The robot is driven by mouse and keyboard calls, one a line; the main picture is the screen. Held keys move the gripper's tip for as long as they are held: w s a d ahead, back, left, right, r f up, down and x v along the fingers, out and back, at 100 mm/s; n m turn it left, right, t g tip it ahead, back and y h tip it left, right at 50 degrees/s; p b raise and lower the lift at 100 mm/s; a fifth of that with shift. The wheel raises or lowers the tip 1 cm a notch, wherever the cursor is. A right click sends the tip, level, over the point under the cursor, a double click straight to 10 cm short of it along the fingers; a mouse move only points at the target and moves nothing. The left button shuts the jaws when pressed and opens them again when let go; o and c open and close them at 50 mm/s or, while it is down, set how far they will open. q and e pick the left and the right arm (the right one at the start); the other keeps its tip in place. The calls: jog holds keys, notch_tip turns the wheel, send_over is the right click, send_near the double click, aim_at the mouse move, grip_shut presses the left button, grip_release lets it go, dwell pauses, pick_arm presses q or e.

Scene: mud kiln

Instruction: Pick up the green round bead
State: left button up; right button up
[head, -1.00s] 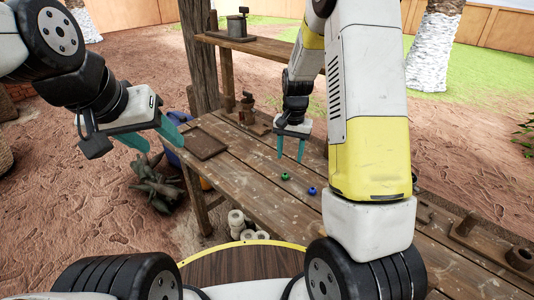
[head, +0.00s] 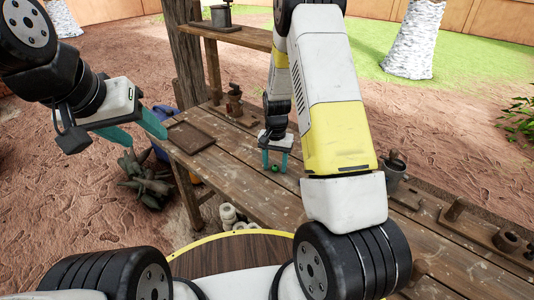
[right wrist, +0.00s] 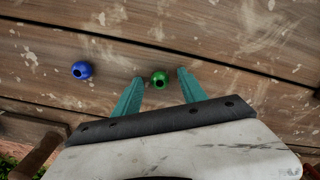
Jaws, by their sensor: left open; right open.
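The green round bead (head: 274,168) lies on the wooden table (head: 232,172). In the right wrist view the green bead (right wrist: 160,79) sits between the fingertips, its dark hole showing. My right gripper (head: 275,162) is open and points down over the bead; in the right wrist view its teal fingers (right wrist: 161,82) stand on either side of it with gaps. My left gripper (head: 140,133) is open and empty, out to the left beyond the table's edge.
A blue bead (right wrist: 80,70) lies on the table left of the green one in the right wrist view; my right arm hides it in the head view. A dark flat board (head: 190,137) lies at the table's left end.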

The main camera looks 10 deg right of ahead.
grip_shut()
jog(key=shift+r, duration=0.1)
